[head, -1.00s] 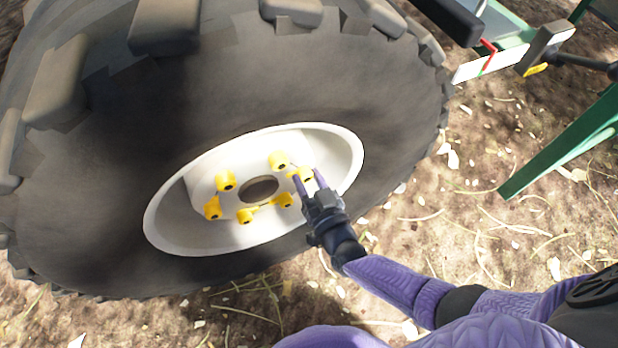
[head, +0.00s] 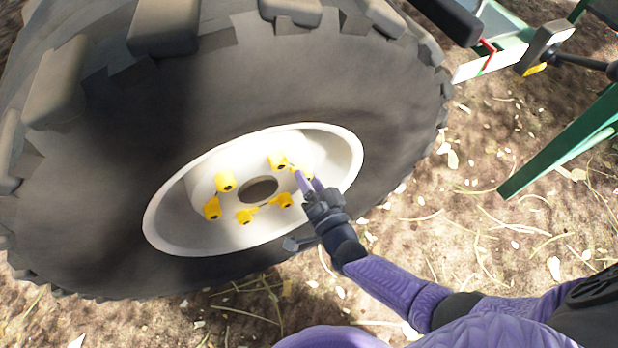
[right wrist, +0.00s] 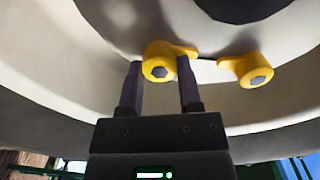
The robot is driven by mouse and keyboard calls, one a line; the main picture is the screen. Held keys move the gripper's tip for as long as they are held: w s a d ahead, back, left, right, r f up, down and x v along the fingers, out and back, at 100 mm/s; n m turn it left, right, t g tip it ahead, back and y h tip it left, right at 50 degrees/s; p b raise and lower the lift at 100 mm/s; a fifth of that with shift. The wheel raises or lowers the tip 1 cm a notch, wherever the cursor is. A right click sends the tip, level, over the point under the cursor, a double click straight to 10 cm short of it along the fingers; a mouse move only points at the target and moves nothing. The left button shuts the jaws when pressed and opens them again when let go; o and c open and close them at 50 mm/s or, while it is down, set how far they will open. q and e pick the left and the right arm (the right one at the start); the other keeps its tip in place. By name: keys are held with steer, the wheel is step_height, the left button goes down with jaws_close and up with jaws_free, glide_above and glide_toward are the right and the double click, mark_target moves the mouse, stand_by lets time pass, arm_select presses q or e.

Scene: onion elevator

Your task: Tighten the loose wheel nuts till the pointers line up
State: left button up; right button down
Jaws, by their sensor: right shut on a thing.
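The wheel's white rim (head: 345,150) holds several nuts with yellow pointers in a ring around a dark centre hole; among them are a top pointer (head: 277,162), an upper left pointer (head: 226,182), a left pointer (head: 212,208), a bottom pointer (head: 245,216) and a lower right pointer (head: 283,200). My right gripper (head: 309,182) is shut on the right-hand nut, partly hidden by the fingers. In the right wrist view the held yellow nut (right wrist: 158,62) sits between the fingers, its tab pointing right towards a neighbouring yellow nut (right wrist: 252,69). My left gripper is out of view.
The big black tyre (head: 290,80) surrounds the rim and fills the left. Straw-strewn ground (head: 440,210) is open between tyre and frame.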

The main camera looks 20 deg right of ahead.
steer(key=shift+f+m, duration=0.1)
steer(key=shift+m, duration=1.1)
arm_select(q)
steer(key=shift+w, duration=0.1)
arm_select(e)
steer(key=shift+c, duration=1.4)
jaws_free()
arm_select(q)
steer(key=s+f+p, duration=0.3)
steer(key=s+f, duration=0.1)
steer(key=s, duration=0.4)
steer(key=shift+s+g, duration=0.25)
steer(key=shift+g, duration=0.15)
arm_select(e)
steer(key=s, duration=1)
steer(key=shift+d, duration=0.15)
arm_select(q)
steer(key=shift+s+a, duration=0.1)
